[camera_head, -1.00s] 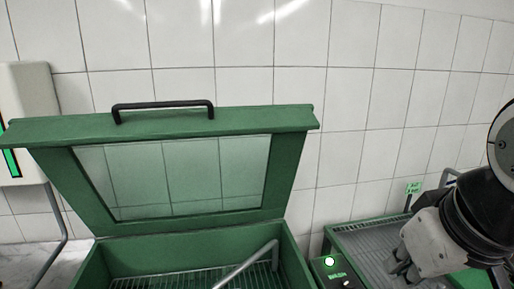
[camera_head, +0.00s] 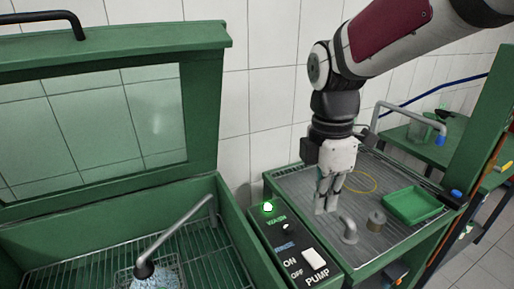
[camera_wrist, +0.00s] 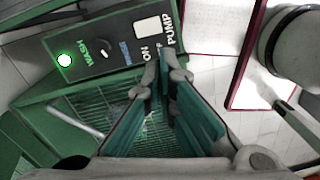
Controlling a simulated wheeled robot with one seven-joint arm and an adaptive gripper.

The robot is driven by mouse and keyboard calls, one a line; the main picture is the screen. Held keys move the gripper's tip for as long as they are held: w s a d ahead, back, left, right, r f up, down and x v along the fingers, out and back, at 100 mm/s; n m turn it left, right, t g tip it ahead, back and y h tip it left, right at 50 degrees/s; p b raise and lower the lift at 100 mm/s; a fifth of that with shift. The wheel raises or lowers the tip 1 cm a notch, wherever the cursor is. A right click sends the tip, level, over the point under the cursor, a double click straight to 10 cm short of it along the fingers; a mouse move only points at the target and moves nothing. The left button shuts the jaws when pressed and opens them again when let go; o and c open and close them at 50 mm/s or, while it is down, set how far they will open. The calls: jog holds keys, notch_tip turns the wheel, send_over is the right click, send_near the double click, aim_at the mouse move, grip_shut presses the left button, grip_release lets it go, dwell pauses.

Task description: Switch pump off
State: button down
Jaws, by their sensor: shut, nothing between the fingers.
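The pump switch (camera_head: 315,258) is a white rocker on the dark control panel (camera_head: 283,243), beside the labels ON, OFF and PUMP. It also shows in the wrist view (camera_wrist: 148,31), just beyond my fingertips; the OFF label there is partly covered. I cannot tell which way the rocker is tilted. My gripper (camera_head: 327,205) is shut and empty, pointing down over the grated tray behind and to the right of the panel, apart from the switch. The spout (camera_head: 180,234) in the green washer (camera_head: 241,235) has pale bluish liquid or foam below its nozzle.
A green WASH light (camera_head: 268,207) glows on the panel. The washer lid (camera_head: 110,42) stands open at the left. A green post (camera_head: 485,125) stands at the right.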

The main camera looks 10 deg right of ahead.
notch_tip(320, 180, down, 3)
jog(key=w+d+n+g, duration=0.1)
jog(key=w+n, duration=0.1)
jog(key=n, duration=0.1)
jog(key=b, duration=0.2)
send_near(319, 263)
jog(key=f, duration=0.4)
jog(key=s+f, duration=0.1)
jog(key=f, duration=0.2)
jog(key=shift+d, duration=0.25)
jog(key=shift+w, duration=0.1)
